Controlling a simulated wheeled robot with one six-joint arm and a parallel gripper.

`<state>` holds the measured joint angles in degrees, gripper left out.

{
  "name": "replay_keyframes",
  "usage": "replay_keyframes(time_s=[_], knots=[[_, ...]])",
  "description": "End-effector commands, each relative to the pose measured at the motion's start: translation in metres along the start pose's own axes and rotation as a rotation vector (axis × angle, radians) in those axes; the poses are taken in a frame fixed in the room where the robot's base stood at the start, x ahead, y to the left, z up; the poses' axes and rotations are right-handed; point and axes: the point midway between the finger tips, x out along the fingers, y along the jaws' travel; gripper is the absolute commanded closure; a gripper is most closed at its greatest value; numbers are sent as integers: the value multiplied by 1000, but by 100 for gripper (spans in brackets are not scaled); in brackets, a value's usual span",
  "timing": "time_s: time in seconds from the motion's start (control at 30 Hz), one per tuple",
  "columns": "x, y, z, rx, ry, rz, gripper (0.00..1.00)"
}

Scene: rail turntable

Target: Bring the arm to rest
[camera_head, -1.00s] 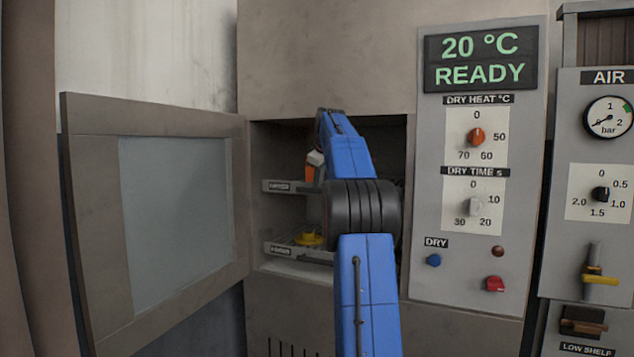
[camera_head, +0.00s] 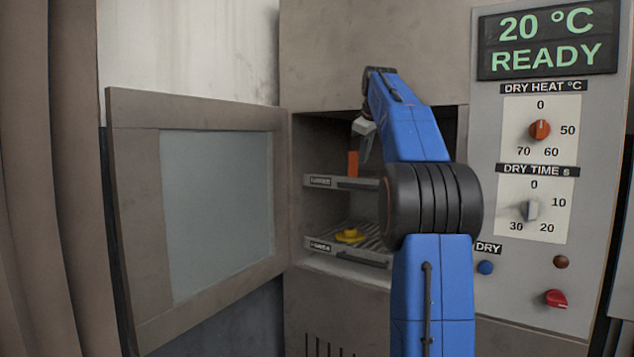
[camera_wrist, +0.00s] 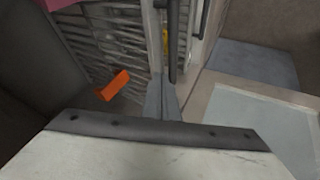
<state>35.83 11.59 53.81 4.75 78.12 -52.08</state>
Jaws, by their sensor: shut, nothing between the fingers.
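My blue arm reaches up in front of the open oven cabinet in the head view. My gripper (camera_head: 364,142) hangs at the upper part of the opening, in front of the upper shelf and above it, shut and empty. In the wrist view the closed fingers (camera_wrist: 162,100) point down past the shelf's front edge. An orange block (camera_head: 352,163) stands on the upper shelf (camera_head: 330,181), just below the gripper; it also shows in the wrist view (camera_wrist: 114,85), left of and apart from the fingers. My arm hides the cabinet's right part.
The cabinet door (camera_head: 195,215) stands wide open at the left. A yellow piece (camera_head: 349,235) lies on the lower shelf (camera_head: 345,252). At the right is a control panel with knobs (camera_head: 540,130) and a display (camera_head: 548,40) reading 20 °C READY.

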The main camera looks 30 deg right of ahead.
Motion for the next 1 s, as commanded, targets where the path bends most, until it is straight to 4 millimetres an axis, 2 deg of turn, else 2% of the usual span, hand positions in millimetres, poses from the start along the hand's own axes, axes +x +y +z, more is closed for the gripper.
replay_keyframes(time_s=[0.23, 0.37, 0.47, 0.67, 0.87, 1.0], knots=[[-1, -4, -1, 1, 0, -3, 100], [-7, -28, -3, 14, 3, -17, 100], [-13, -64, -3, 35, 5, -38, 100], [-24, -150, 9, 88, 3, -87, 100], [-32, -237, 36, 139, -4, -133, 100], [-34, -296, 64, 172, -12, -164, 100]])
